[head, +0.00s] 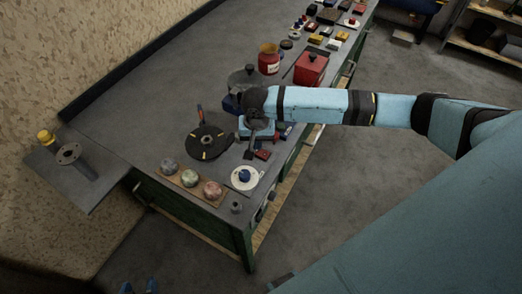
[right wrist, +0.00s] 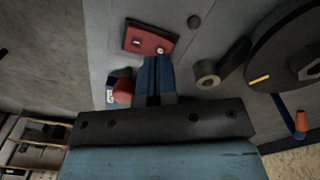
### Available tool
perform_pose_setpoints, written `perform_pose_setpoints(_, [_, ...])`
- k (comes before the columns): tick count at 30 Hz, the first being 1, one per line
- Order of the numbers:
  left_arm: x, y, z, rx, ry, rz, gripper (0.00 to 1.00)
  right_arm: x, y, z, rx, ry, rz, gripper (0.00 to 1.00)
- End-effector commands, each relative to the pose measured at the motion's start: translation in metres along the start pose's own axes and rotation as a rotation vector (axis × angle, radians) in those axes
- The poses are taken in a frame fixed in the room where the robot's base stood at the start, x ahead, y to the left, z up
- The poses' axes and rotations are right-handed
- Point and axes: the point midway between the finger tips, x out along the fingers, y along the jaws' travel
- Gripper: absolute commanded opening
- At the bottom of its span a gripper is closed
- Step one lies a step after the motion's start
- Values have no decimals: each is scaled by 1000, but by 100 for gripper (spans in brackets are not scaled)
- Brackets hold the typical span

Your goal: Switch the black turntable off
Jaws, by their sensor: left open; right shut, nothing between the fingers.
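The black turntable (head: 208,143) lies flat on the bench in the head view, a dark disc with small yellow marks. Part of its disc shows at the upper right of the right wrist view (right wrist: 285,50). A dark red plate with two small buttons (right wrist: 148,39) lies beside it; it also shows in the head view (head: 263,155). My right gripper (right wrist: 157,60) is shut and empty, its blue fingertips just by the plate's lower edge in the right wrist view. I cannot tell whether they touch. My left gripper (head: 138,287) is open at the bottom edge of the head view, away from the bench.
Three round balls on a wooden strip (head: 190,178) and a white plate with a blue item (head: 246,177) stand near the front. A red box (head: 310,68) and a red jar (head: 268,60) stand behind my right arm. Bare bench lies left of the turntable.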

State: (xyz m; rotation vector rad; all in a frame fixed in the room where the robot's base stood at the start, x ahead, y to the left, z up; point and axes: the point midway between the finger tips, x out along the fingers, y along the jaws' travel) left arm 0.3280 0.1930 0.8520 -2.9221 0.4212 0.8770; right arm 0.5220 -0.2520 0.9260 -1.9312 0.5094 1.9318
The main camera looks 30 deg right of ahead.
Motion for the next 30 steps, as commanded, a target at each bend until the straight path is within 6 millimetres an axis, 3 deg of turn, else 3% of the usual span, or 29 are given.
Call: perform_pose_setpoints(30, [1, 0, 3, 0, -3, -1, 56, 16, 0, 0, 0, 1, 1, 0])
